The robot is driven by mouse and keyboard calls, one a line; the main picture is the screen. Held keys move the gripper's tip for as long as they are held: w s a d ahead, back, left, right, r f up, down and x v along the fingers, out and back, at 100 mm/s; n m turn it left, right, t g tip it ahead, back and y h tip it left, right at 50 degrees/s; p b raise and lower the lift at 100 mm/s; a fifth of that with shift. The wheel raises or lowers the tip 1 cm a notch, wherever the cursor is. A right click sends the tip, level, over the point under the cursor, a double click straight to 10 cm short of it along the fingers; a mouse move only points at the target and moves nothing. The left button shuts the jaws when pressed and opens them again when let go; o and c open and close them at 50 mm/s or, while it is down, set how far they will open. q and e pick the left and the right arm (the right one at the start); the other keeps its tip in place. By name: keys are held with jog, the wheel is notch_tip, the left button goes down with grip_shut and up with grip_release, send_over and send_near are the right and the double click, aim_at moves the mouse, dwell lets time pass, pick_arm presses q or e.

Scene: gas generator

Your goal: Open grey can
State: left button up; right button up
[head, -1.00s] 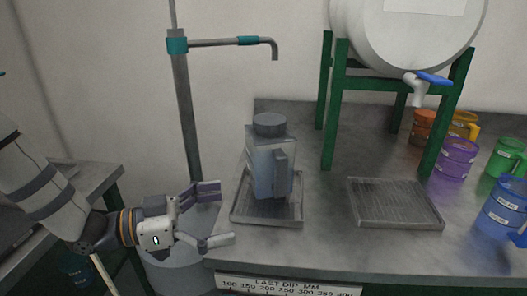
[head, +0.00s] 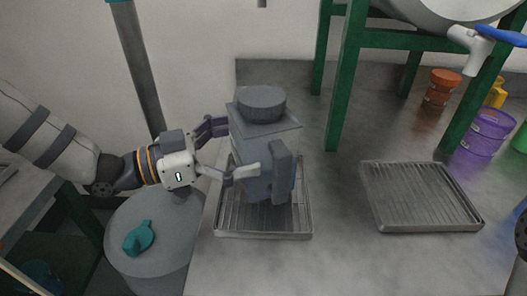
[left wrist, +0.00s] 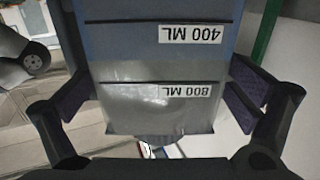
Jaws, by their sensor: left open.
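The grey can (head: 262,150) stands upright on the left drip tray, with its round dark grey lid (head: 261,102) on top and its handle (head: 282,172) facing front right. My left gripper (head: 236,148) reaches it from the left, open, with one finger behind the can and one across its front. In the left wrist view, the can's body (left wrist: 150,105) with upside-down 400 ML and 800 ML labels fills the space between the open fingers (left wrist: 160,110). I cannot tell whether the fingers touch it.
The left drip tray (head: 231,224) lies near the bench's left edge; an empty drip tray (head: 420,197) lies to the right. A green stand (head: 343,95) holds a white tank with a blue-handled tap (head: 473,50). Coloured jugs (head: 484,130) stand at the right. A grey drum (head: 165,225) stands below left.

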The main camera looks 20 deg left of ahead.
aim_at(262, 138)
pick_arm(q)
jog(key=x, duration=0.3)
jog(key=shift+w+d, duration=0.15)
jog(key=shift+d, duration=0.25)
pick_arm(e)
jog(key=shift+s+f, duration=0.35)
jog(key=shift+f, duration=0.05)
pick_arm(q)
jog(key=shift+r, duration=0.15)
jog(key=c, duration=1.7)
jog(key=shift+r, duration=0.1)
pick_arm(e)
jog(key=shift+w+r, duration=0.1)
